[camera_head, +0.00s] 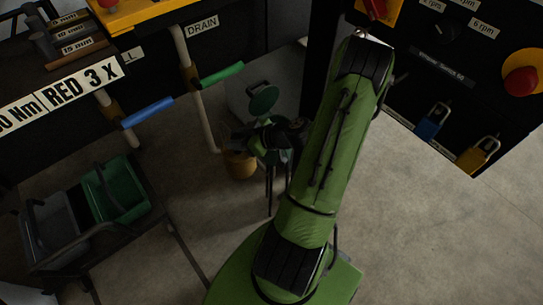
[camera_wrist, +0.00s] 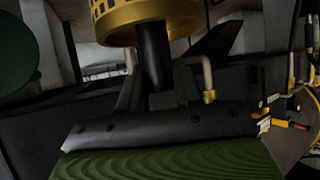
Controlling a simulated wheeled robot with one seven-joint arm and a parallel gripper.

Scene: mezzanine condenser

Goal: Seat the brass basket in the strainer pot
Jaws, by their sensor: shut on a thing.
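The brass basket (camera_wrist: 165,12) is at the top of the wrist view, with slots in its wall and a black post below it. My gripper (camera_wrist: 158,85) is shut on this post, and the basket is partly out of frame. In the head view my gripper (camera_head: 268,137) is small and dark, over the strainer pot's place. The round green lid (camera_head: 263,99) stands raised behind it, and a green disc (camera_wrist: 16,55) also shows at the left of the wrist view. The pot's body and mouth are mostly hidden. I cannot tell whether the basket is inside the pot or above it.
Pipes with green (camera_head: 221,75) and blue (camera_head: 147,113) handles stand to the left. A cart with a green bin (camera_head: 118,190) is at lower left. A control panel is at upper right. The right floor is clear.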

